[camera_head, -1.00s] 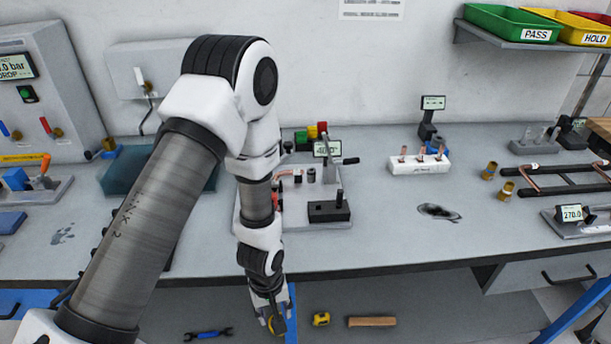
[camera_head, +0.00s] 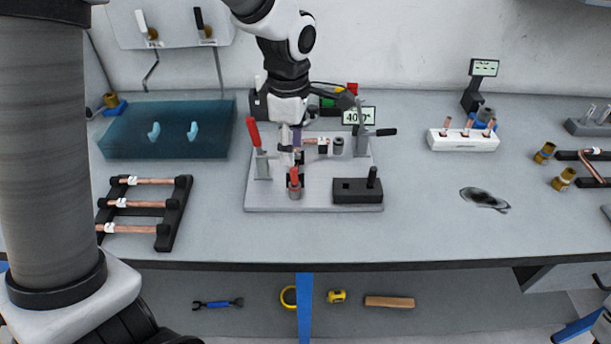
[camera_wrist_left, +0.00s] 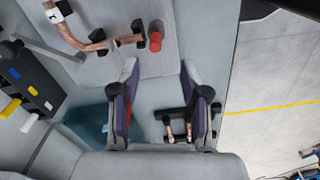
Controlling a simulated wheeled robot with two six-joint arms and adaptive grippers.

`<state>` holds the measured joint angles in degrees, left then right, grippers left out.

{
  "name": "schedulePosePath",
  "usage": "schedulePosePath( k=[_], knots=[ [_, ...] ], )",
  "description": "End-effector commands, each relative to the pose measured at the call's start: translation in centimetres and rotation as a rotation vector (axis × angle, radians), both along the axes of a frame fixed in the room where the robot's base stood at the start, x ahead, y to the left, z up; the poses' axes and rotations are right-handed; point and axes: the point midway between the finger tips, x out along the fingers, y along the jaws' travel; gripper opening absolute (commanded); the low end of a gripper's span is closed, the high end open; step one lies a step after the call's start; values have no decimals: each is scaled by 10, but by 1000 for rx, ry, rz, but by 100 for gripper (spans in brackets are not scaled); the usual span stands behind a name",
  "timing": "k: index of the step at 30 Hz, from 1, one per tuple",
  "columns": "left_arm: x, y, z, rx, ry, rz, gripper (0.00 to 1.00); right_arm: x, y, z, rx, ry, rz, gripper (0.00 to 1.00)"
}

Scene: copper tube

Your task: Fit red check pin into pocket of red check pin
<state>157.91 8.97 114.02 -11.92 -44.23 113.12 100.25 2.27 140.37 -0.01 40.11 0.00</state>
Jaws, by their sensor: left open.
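A short red-topped pin (camera_head: 294,176) stands near the front middle of the grey fixture plate (camera_head: 262,204). It also shows as a red cylinder in the left wrist view (camera_wrist_left: 155,41). A black block (camera_head: 345,196) with a small opening and an upright black pin is on the plate's front right. I cannot tell for sure which opening is the red pin's pocket. My left gripper (camera_head: 292,154) is above the plate near the red pin, partly hiding the fixture. In the wrist view its fingers (camera_wrist_left: 160,69) are apart with nothing between them. My right gripper is out of view.
A red-handled clamp (camera_head: 252,132) stands left of my gripper, and a display (camera_head: 359,116) behind right. A copper tube (camera_head: 317,141) sits in the fixture. A black rack of tubes (camera_head: 175,213) lies left.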

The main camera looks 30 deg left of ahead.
Motion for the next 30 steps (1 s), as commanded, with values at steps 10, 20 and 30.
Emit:
schedulePosePath(
  k=[10,20,30],
  knots=[
    [0,2,-48,0,7,4,45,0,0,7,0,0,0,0],
    [2,2,-78,0,1,4,45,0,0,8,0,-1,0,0],
    [1,2,-78,0,1,3,0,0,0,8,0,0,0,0]
  ],
)
